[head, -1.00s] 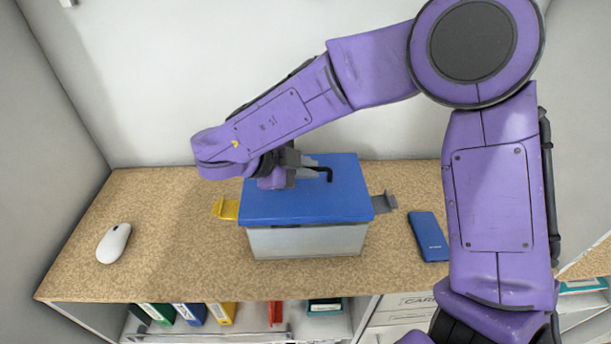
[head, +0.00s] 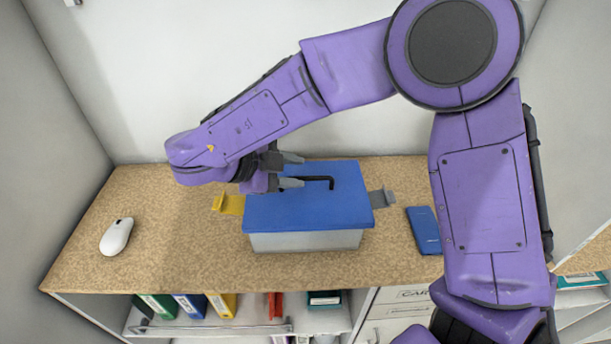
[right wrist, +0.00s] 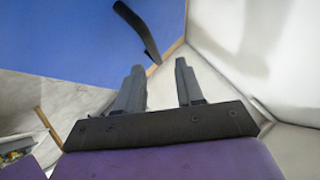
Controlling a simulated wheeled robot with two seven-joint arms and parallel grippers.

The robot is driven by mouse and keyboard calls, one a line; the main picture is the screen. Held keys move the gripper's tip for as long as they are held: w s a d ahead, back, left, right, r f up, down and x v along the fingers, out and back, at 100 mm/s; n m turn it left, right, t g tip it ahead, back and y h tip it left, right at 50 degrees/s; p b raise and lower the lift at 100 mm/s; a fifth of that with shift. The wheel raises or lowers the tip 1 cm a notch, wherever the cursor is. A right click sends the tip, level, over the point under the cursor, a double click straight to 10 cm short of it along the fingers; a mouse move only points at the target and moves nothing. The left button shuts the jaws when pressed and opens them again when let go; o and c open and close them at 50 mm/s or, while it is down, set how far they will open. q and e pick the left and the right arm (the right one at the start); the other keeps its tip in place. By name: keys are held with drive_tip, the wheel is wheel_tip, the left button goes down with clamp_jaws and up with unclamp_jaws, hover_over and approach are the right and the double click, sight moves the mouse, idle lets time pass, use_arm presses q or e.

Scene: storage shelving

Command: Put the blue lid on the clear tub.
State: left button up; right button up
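The clear tub (head: 305,241) stands on the counter with a yellow latch (head: 229,204) on its left and a grey latch (head: 381,198) on its right, both swung outward. The blue lid (head: 325,212) lies over the tub's top and looks seated, roughly level. Its black handle (head: 320,180) is free of the fingers. My right gripper (head: 291,171) is open and empty at the lid's left back, left of the handle. In the right wrist view my right gripper (right wrist: 158,85) shows its two fingers apart, with the lid (right wrist: 75,45) and handle (right wrist: 138,32) beyond. My left gripper is out of view.
A white mouse (head: 116,236) lies at the left of the counter (head: 180,240). A blue box-like item (head: 424,231) lies right of the tub. A wall rises behind, and several binders stand on the shelf below.

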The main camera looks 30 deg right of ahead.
drive_tip(key=v, duration=0.7)
drive_tip(key=shift+a+b, duration=0.25)
drive_tip(key=shift+b, duration=0.1)
